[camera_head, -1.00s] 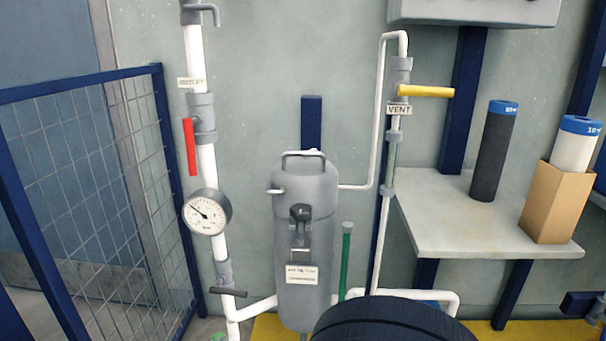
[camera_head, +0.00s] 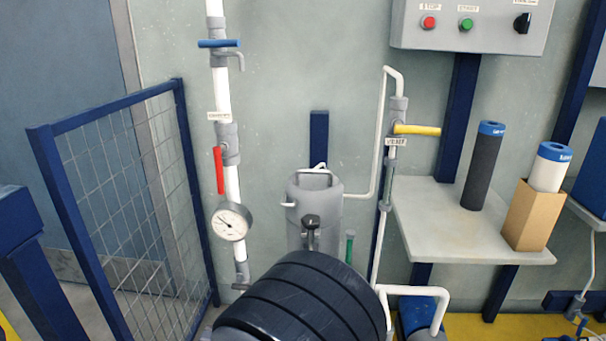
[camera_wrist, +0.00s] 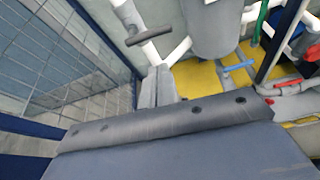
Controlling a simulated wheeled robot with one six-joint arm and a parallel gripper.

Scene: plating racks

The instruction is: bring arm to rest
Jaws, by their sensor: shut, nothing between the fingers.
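My gripper (camera_wrist: 157,86) shows in the wrist view as two grey fingers side by side, just past the edge of my dark wrist body. The fingers are shut with nothing between them. They point toward the floor area by the grey filter vessel (camera_wrist: 212,28), apart from it as far as I can see. In the head view, my dark ribbed arm link rises at the bottom centre and hides the lower part of the vessel (camera_head: 314,205). My gripper is not visible in the head view.
A blue-framed mesh fence (camera_head: 125,190) stands at left. A white pipe (camera_head: 223,95) carries a red lever (camera_head: 219,170) and a gauge (camera_head: 231,221). A yellow vent lever (camera_head: 417,130) is right of the vessel. A shelf (camera_head: 430,225) holds a dark cartridge (camera_head: 487,165) and a boxed white one (camera_head: 549,170).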

